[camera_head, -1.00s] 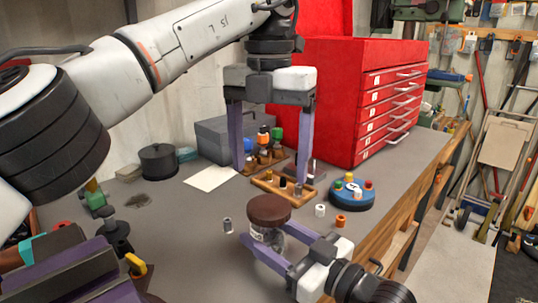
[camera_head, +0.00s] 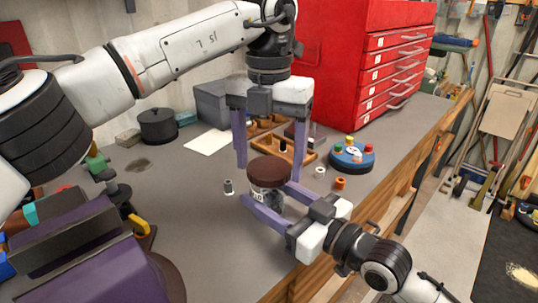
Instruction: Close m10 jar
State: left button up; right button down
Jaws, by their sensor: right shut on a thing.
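The m10 jar (camera_head: 262,198) is a clear jar with a label, standing upright towards the front of the bench. A dark brown lid (camera_head: 268,169) sits on its top; whether it is fastened I cannot tell. My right gripper (camera_head: 262,204) comes in from the lower right and is shut on the jar's body, below the lid. My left gripper (camera_head: 270,174) points down from above, open and empty. Its two purple fingers appear on either side of the lid, with a visible gap to each. Whether they are level with the lid in depth is unclear.
A wooden compartment tray (camera_head: 295,165) stands behind the jar. A blue round holder (camera_head: 351,157) with coloured pieces is to the right. Small loose parts, one grey (camera_head: 228,187) and one orange (camera_head: 340,183), lie nearby. A red drawer cabinet (camera_head: 345,75) stands behind.

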pick_arm(q)
jog(key=c, duration=0.8)
jog(key=o, duration=1.2)
jog(key=shift+r, duration=0.1)
notch_tip(320, 180, up, 7)
jog(key=shift+r, duration=0.2)
pick_arm(e)
jog(key=c, duration=0.6)
grip_release()
jog(key=shift+c, duration=0.2)
